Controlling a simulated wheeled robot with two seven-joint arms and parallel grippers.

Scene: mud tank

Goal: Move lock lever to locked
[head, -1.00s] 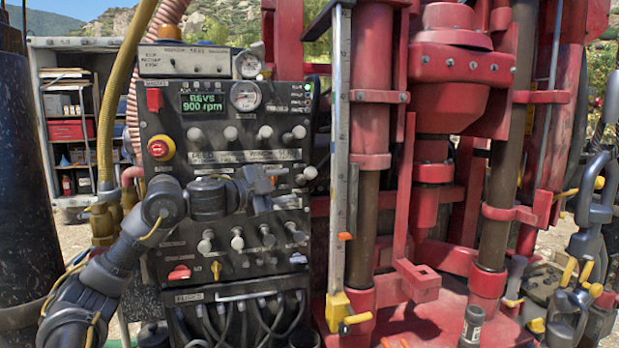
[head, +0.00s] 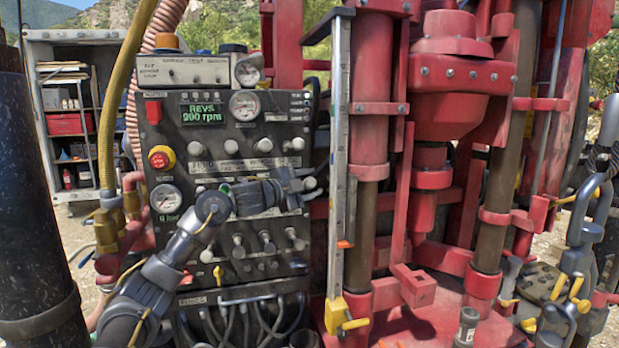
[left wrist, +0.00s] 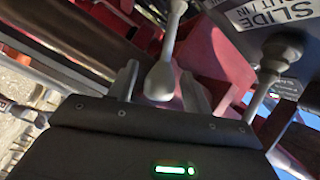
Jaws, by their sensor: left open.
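The control panel (head: 225,165) has rows of levers with pale knobs. My left gripper (head: 303,180) is open at the panel's right edge, beside a pale-knobbed lever (head: 310,184). In the left wrist view, a grey lever knob (left wrist: 160,80) stands between the two open fingers of the left gripper (left wrist: 161,90), with no clear contact. Another lever (left wrist: 272,65) stands to the right, near a label reading SLIDE OUT / IN. I cannot read which lever is the lock lever. My left forearm hides part of the panel's middle. My right gripper is not in view.
A red emergency button (head: 160,158) and a pressure gauge (head: 166,198) are on the panel's left. A vertical metal rail (head: 339,150) and the red drill mast (head: 371,130) stand close to the right of the gripper. Hoses (head: 240,318) hang below.

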